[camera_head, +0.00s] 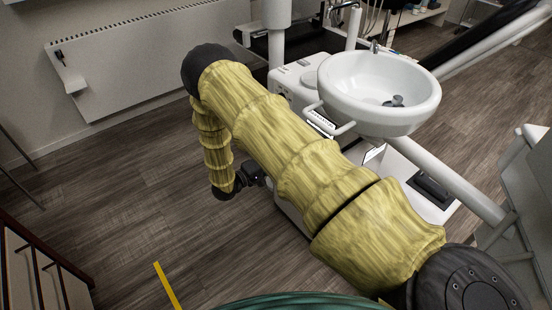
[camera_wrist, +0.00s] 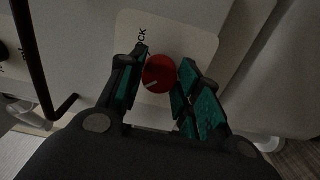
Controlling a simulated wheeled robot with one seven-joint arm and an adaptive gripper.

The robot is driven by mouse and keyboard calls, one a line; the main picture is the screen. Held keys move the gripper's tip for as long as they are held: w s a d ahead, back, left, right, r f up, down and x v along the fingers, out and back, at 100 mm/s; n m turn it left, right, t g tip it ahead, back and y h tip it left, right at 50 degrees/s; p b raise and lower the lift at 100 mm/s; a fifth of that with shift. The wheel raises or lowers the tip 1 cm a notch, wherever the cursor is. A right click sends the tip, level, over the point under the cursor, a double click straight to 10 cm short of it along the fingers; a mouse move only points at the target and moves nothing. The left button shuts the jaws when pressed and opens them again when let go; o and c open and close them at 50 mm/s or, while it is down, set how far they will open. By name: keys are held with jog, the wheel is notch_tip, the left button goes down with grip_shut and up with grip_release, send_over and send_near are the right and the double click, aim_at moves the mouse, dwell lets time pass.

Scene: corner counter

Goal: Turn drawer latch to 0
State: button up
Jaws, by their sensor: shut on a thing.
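The drawer latch is a round red knob (camera_wrist: 158,73) with a pale mark on its face, seen in the wrist view. It sits on a light rounded plate (camera_wrist: 190,45) with lettering that ends in "CK"; the rest of the word is hidden. My gripper (camera_wrist: 157,82) has its green-padded fingers on both sides of the knob and is shut on it. In the head view my gripper (camera_head: 258,178) is small and dark beside the white dental unit, and my yellow-sleeved arm hides the knob.
A white basin (camera_head: 370,85) stands on the dental unit to the right of my arm. A radiator (camera_head: 130,65) is on the wall at the left. A dark bent rod (camera_wrist: 38,70) is left of the plate.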

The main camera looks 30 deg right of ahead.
dwell(0.4)
jog(key=o, duration=1)
jog(key=a, duration=0.8)
jog(key=s+a, duration=0.1)
jog(key=a, duration=0.3)
